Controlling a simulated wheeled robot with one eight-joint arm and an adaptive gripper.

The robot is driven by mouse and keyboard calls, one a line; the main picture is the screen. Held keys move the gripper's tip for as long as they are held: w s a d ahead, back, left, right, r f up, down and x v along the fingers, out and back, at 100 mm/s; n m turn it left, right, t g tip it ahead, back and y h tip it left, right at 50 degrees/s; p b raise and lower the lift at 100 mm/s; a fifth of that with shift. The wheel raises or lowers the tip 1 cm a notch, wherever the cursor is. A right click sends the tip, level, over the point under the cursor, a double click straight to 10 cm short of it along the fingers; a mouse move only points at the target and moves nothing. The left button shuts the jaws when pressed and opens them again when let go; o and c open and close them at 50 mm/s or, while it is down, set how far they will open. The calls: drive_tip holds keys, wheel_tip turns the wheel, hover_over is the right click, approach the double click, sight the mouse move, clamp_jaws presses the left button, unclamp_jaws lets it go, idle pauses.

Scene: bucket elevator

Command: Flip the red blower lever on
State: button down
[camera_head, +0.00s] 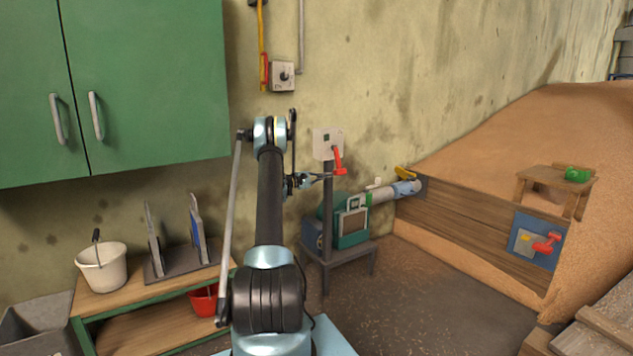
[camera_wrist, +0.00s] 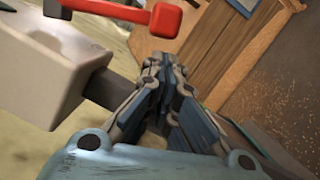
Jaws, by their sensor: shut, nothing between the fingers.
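A red lever (camera_head: 338,158) sits on a pale square plate (camera_head: 323,139) atop a dark post, beside the teal blower (camera_head: 352,222). In the head view its handle points down, with a red knob at the lower end. In the wrist view the red lever (camera_wrist: 108,12) crosses the top left, its knob near the top centre, and the pale plate's housing (camera_wrist: 45,75) is at the left. My gripper (camera_head: 326,177) is shut and empty, close to the knob and about level with it. In the wrist view its fingertips (camera_wrist: 162,62) are below the knob; contact cannot be told.
Another red lever (camera_head: 546,243) is on a blue plate (camera_head: 523,240) on the wooden grain wall at right. A grey switch box (camera_head: 282,75) hangs on the wall. A bench with a white bucket (camera_head: 102,268) stands left. The floor right of the post is clear.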

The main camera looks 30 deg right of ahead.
drive_tip(key=shift+s+d+r, duration=0.1)
drive_tip(key=shift+s+d, duration=0.05)
drive_tip(key=shift+d, duration=1.1)
